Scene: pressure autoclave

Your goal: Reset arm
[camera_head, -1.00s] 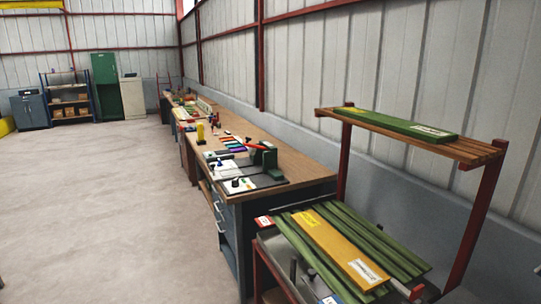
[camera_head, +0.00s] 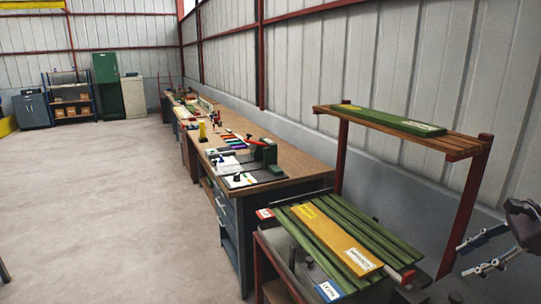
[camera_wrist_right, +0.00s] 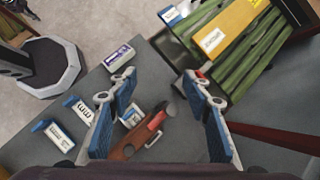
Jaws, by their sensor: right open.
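My right gripper (camera_head: 467,258) reaches in at the right edge of the head view, with its fingers apart and nothing between them. It is in front of the wall, to the right of the rack with green boards, and looks clear of it. In the right wrist view, the blue-padded fingers of my right gripper (camera_wrist_right: 158,88) stand wide apart above a grey surface (camera_wrist_right: 180,142). A brown and red tool (camera_wrist_right: 147,133) lies below, seen between the fingers. My left gripper is not in view.
Green boards (camera_head: 350,222) and a yellow board (camera_head: 335,238) lie on the low rack. A shelf (camera_head: 462,147) above holds another green board (camera_head: 390,121). A long workbench (camera_head: 290,160) runs along the wall. Open floor (camera_head: 100,200) lies left.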

